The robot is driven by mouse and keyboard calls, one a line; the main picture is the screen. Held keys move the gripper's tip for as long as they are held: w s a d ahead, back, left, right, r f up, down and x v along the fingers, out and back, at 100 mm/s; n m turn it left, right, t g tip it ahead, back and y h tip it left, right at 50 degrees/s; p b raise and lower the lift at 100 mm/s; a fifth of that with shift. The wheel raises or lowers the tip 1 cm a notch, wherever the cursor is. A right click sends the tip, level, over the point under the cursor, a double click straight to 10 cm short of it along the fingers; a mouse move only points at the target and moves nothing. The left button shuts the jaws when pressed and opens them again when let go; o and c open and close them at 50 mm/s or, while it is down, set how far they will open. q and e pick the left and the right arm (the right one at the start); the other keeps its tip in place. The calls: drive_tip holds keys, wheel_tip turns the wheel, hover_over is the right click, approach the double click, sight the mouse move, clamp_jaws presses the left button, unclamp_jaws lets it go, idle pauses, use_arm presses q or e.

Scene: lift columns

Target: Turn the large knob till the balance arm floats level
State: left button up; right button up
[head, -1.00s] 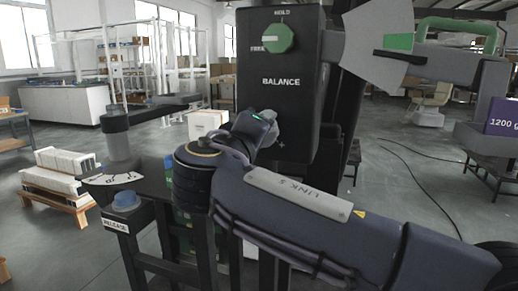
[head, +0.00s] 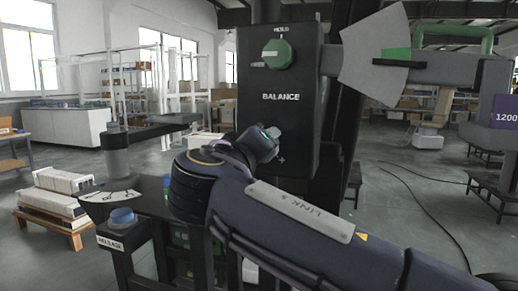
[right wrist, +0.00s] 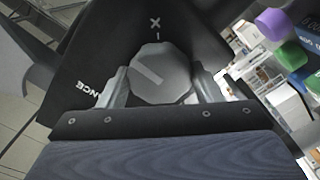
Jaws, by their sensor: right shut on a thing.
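The large grey knob (right wrist: 162,75) sits on the black BALANCE box, with a white line across its face; an X and a dash are marked near it. My right gripper (right wrist: 162,88) has its fingers on both sides of the knob and is shut on it. In the head view my right gripper (head: 270,140) largely hides the knob. The grey balance arm (head: 450,70) extends right from the box, sloping slightly down to the right. A black pointer lies just below the green band (head: 396,54) on the grey sector plate (head: 372,48). My left gripper is not in view.
A green selector knob (head: 278,53) above points left to FREE. A purple 1200 g box (head: 507,112) hangs at the arm's right end. A blue button (head: 122,217) labelled RELEASE is at the lower left. A pallet of white boxes (head: 58,203) stands behind it.

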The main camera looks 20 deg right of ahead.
drive_tip(key=o, duration=1)
drive_tip(key=p+v, duration=0.1)
drive_tip(key=v, duration=0.6)
drive_tip(key=shift+s+a, duration=0.2)
drive_tip(key=shift+s, duration=0.15)
